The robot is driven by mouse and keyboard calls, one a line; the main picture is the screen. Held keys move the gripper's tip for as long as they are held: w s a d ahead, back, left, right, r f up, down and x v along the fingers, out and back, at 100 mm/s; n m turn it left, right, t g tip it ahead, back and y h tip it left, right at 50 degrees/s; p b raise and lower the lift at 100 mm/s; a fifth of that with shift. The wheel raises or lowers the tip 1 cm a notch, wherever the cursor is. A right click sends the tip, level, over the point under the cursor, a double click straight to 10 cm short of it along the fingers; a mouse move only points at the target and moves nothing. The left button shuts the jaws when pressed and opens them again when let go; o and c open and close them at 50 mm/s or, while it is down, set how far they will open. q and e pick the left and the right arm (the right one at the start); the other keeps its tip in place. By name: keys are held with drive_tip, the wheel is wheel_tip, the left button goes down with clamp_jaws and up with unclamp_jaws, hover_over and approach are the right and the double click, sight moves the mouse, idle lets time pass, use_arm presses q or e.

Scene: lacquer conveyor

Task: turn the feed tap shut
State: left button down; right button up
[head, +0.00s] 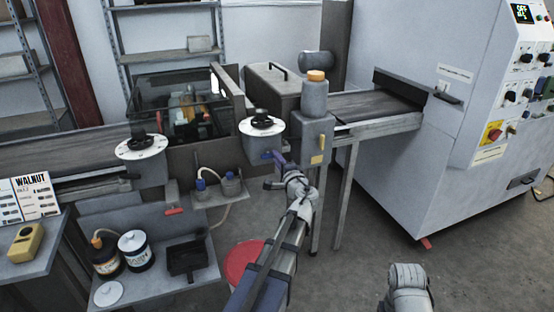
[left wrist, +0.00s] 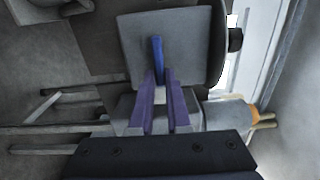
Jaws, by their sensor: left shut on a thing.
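A blue lever (left wrist: 157,52), apparently the feed tap's handle, sits on the grey housing (left wrist: 185,45) in the left wrist view. My left gripper (left wrist: 158,78) has its purple fingers closed on the lever's near end. In the head view my left gripper (head: 276,158) is just below the right-hand dial unit (head: 262,146). There the lever is mostly hidden by the fingers, and its exact angle is hard to tell. My right gripper is not in view; only part of my right arm shows at the bottom right.
A grey unit with an orange cap (head: 316,76) stands right of the gripper. A red bucket (head: 243,262) is on the floor. Jars stand on the lower shelf (head: 205,270). A white cabinet (head: 420,150) fills the right.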

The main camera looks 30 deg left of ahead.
use_arm(q)
drive_tip(key=c, duration=0.9)
unclamp_jaws()
drive_tip(key=v, duration=0.8)
